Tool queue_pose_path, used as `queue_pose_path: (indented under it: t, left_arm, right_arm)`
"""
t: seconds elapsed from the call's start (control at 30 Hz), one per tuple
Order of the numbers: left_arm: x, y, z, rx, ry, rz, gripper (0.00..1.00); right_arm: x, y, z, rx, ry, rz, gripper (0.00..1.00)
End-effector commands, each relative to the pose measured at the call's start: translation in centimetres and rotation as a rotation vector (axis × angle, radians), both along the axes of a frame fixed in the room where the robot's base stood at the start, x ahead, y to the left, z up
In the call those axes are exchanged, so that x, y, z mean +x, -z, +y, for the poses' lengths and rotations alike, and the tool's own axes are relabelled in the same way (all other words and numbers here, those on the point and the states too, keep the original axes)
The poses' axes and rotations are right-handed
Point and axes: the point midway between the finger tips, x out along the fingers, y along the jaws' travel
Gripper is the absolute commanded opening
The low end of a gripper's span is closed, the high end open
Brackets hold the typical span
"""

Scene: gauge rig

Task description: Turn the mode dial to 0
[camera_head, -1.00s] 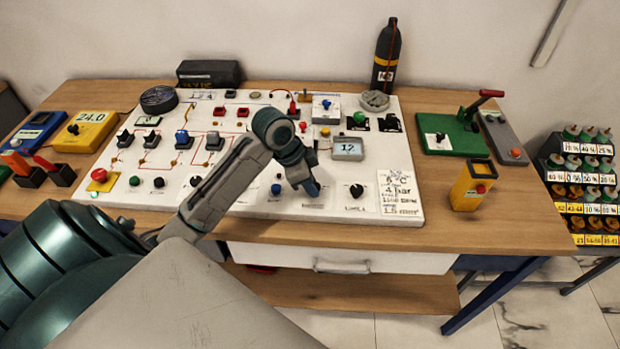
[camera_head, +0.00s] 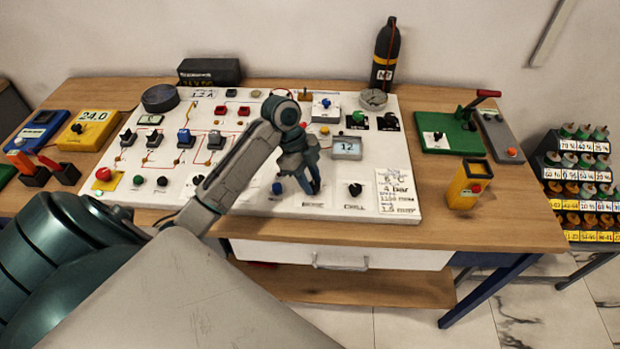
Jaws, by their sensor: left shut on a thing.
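My left gripper (camera_head: 312,188) points down at the lower middle of the white panel (camera_head: 240,203). Its dark fingers are shut on a small knob at the panel's surface, which I take to be the mode dial. The fingers and wrist hide nearly all of it, so its pointer and marks cannot be read. My right gripper is not in view.
A grey display (camera_head: 347,147) reading 12 stands close to the right of my wrist. Switches (camera_head: 184,138) and buttons fill the panel's left. A yellow box (camera_head: 468,184) and a green lever unit (camera_head: 450,132) stand right of the panel. Bare wood (camera_head: 520,215) lies at the table's right.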

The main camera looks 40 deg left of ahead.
Motion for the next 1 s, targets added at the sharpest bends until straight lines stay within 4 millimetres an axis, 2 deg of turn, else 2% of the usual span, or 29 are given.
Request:
queue_pose_path:
  t: [0.53, 0.57, 0.67, 1.0]
  left_arm:
    - [0.06, -0.06, -0.03, -0.001, 0.027, -0.001, 0.08]
    - [0.06, -0.06, -0.03, -0.001, 0.027, -0.001, 0.34]
    - [0.05, -0.05, -0.02, 0.0, 0.026, -0.001, 0.52]
    - [0.06, -0.33, 0.17, 0.0, 0.025, -0.002, 0.52]
  right_arm:
    - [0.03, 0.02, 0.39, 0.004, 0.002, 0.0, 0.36]
    - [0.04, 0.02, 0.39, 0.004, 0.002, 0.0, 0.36]
    - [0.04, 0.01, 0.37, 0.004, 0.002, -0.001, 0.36]
    - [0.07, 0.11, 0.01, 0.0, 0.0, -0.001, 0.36]
